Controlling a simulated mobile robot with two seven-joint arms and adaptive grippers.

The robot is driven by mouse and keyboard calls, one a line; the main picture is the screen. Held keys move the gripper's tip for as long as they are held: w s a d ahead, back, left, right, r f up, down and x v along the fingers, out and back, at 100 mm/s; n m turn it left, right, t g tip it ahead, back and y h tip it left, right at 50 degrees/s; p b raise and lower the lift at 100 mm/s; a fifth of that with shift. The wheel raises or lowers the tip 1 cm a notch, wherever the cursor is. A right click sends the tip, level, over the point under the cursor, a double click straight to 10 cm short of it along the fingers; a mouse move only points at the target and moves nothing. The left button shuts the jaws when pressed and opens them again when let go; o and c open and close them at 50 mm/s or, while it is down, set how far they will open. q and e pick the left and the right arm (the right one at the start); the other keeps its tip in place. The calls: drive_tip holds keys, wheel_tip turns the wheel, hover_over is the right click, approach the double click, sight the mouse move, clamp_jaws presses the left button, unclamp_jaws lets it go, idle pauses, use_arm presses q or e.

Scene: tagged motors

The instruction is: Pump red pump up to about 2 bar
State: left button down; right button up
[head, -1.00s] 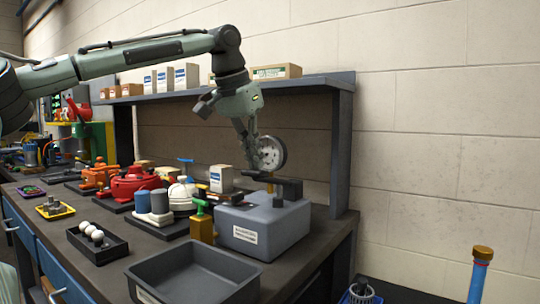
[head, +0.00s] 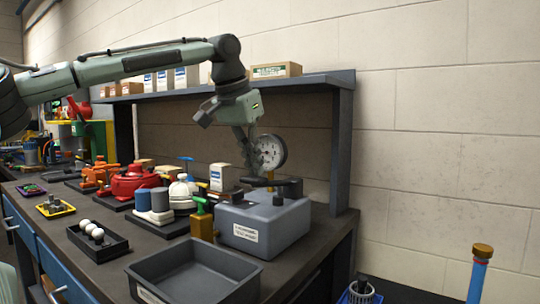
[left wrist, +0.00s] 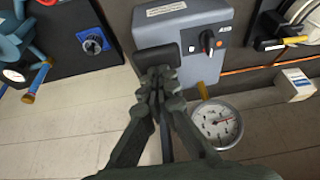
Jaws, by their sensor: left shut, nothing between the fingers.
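A grey box-shaped unit (head: 262,222) with a white label stands at the bench's right end; it also shows in the left wrist view (left wrist: 190,30). A black lever (head: 262,182) sits on its top, and a round white-faced gauge (head: 271,152) stands behind it. In the left wrist view the gauge (left wrist: 217,124) shows a red needle, but its reading is too small to tell. My left gripper (head: 250,168) is shut and empty, its tips at the lever's padded end (left wrist: 158,54); contact is unclear. A red round-bodied unit (head: 132,182) stands farther left. My right gripper is not in view.
An empty grey tray (head: 195,278) lies in front of the grey unit. A yellow block with a green handle (head: 201,225) stands beside it. A black tray (head: 97,242) holds white balls. A shelf (head: 300,83) with boxes runs above the bench.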

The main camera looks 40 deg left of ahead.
use_arm(q)
drive_tip(key=shift+f, duration=1.5)
drive_tip(key=shift+r, duration=2.5)
drive_tip(key=shift+f, duration=2.5)
drive_tip(key=shift+r, duration=2.45)
drive_tip(key=shift+f, duration=0.15)
drive_tip(key=shift+r, duration=0.3)
